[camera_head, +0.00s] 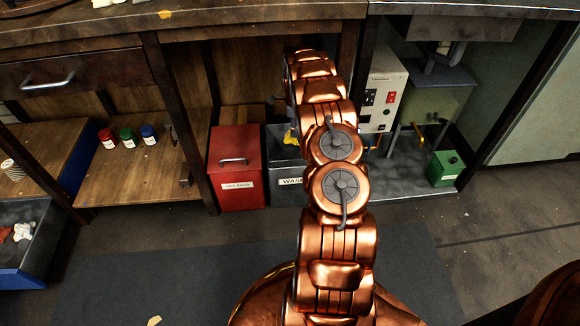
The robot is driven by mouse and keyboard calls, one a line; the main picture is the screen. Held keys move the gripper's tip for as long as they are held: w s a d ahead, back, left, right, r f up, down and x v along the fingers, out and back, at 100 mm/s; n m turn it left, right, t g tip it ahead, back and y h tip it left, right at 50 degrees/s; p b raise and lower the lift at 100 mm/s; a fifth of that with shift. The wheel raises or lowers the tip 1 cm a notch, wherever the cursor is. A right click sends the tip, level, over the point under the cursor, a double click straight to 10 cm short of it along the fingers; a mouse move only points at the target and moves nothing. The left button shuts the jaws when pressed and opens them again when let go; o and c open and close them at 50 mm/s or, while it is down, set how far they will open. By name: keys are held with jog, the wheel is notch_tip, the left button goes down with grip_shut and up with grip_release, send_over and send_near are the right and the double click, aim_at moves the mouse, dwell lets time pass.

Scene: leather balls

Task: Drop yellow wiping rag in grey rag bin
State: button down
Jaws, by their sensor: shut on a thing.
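The yellow wiping rag (291,137) shows as a small patch just left of my copper arm, at the top opening of a grey bin. My gripper (290,122) is mostly hidden behind my arm links; it is shut on the rag. The grey bin (286,170) stands on the floor under the bench, with a white label starting "WAS". My arm covers its right side. I cannot tell whether the rag touches the bin's rim.
A red lidded bin (236,172) stands close left of the grey bin. A white control box (384,90) and a green box (446,169) are to the right. The wooden bench top (230,15) overhangs the bins. Small jars (128,137) sit on the left shelf.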

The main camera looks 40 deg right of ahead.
aim_at(295, 139)
jog(key=shift+f+b, duration=0.85)
jog(key=shift+f, duration=2)
jog(key=c, duration=0.8)
grip_release()
jog(key=shift+o, duration=0.2)
notch_tip(295, 139, up, 12)
